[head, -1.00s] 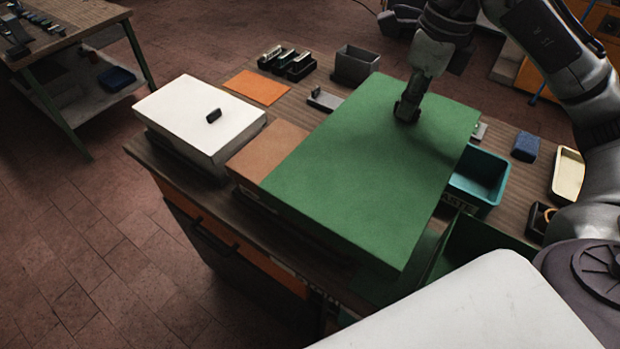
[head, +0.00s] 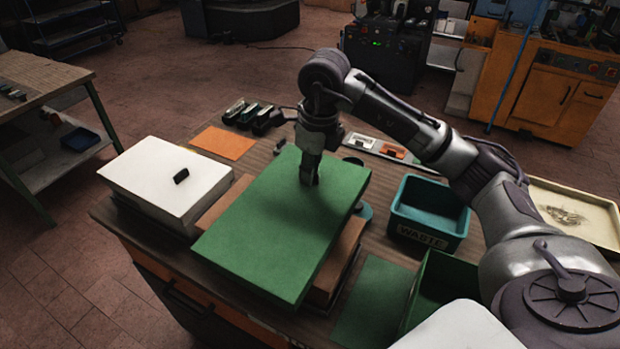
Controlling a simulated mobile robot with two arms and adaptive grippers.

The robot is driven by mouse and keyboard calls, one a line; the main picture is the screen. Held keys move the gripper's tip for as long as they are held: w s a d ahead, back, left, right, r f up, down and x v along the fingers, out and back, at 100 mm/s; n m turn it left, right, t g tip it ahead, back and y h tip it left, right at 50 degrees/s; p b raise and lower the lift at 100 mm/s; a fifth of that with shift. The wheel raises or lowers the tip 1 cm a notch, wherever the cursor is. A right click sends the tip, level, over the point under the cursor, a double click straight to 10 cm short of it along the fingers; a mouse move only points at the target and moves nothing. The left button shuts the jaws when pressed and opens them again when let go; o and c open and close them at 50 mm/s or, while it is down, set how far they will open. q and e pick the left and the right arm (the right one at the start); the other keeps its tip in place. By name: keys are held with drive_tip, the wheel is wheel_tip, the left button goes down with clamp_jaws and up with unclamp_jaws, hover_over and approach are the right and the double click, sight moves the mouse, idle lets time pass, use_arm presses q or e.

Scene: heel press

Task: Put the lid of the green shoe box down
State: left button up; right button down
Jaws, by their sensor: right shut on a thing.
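The lid (head: 270,235) of the green shoe box is a flat green slab, seen from above in the middle of the head view. My right gripper (head: 309,178) points down and is shut on a grip near the lid's far edge; its fingertips hide the grip. The lid is over a brown surface (head: 345,252) that shows at its left and right edges. I cannot tell whether the lid touches it. An open green box (head: 432,290), perhaps the shoe box, stands at the right front, partly hidden by my body. My left gripper is not in view.
A white box (head: 165,180) with a black knob stands close left of the lid. A teal waste bin (head: 430,222) is to the right. A green mat (head: 372,305) lies between lid and open box. An orange sheet (head: 223,143) and several small dark items lie behind.

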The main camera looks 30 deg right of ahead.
wheel_tip(320, 180, down, 2)
drive_tip(key=shift+f+p, duration=0.25)
drive_tip(key=shift+p, duration=0.25)
drive_tip(key=shift+f, duration=0.45)
drive_tip(key=c, duration=1.2)
unclamp_jaws()
drive_tip(key=r, duration=0.3)
drive_tip(key=r+b, duration=0.1)
drive_tip(key=r, duration=0.3)
drive_tip(key=s+r, duration=0.1)
drive_tip(key=r, duration=0.3)
drive_tip(key=shift+d+b, duration=0.3)
drive_tip(key=shift+d, duration=0.1)
drive_tip(key=shift+s+r, duration=0.15)
drive_tip(key=shift+r, duration=0.35)
